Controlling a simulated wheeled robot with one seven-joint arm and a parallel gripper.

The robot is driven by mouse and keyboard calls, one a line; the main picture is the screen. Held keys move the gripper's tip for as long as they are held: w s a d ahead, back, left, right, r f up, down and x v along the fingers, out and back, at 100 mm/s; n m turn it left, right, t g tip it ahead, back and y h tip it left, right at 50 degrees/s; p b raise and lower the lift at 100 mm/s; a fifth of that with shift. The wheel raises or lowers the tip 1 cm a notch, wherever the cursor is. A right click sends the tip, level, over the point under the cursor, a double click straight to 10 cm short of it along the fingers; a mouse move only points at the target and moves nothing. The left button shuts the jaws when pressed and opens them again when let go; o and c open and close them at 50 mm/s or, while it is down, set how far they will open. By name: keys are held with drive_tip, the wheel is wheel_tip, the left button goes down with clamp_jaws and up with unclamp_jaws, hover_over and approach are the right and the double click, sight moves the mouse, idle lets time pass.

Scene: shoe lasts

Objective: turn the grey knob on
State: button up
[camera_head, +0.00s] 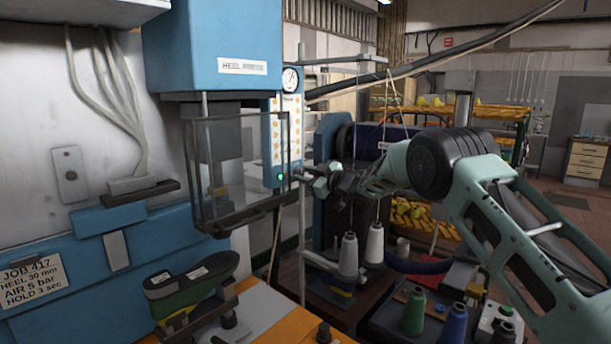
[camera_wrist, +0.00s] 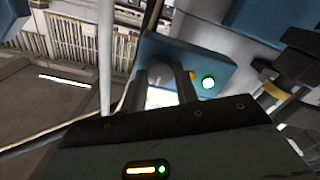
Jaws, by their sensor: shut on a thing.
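The blue control panel (camera_head: 281,150) carries a round gauge (camera_head: 291,79) at its top and a lit green lamp (camera_head: 281,177) near its lower end. My gripper (camera_head: 308,177) reaches in from the right to the panel's lower right side. In the wrist view the two dark fingers of my gripper (camera_wrist: 164,90) stand at the blue panel, shut on the small grey knob (camera_wrist: 159,73) between them. The fingers hide part of the knob, so its exact angle is unclear.
The blue heel press (camera_head: 215,45) with a clear guard (camera_head: 245,170) stands left of the panel. A green shoe last (camera_head: 190,285) sits below it. Thread cones (camera_head: 375,243) stand below my arm. A thin upright rod (camera_wrist: 105,55) passes close left of the fingers.

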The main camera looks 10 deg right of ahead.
drive_tip(key=shift+f, duration=0.15)
drive_tip(key=o, duration=1)
drive_tip(key=b+v, duration=0.7)
drive_tip(key=v, duration=1)
drive_tip(key=shift+s+d, duration=0.15)
drive_tip(key=shift+s, duration=0.05)
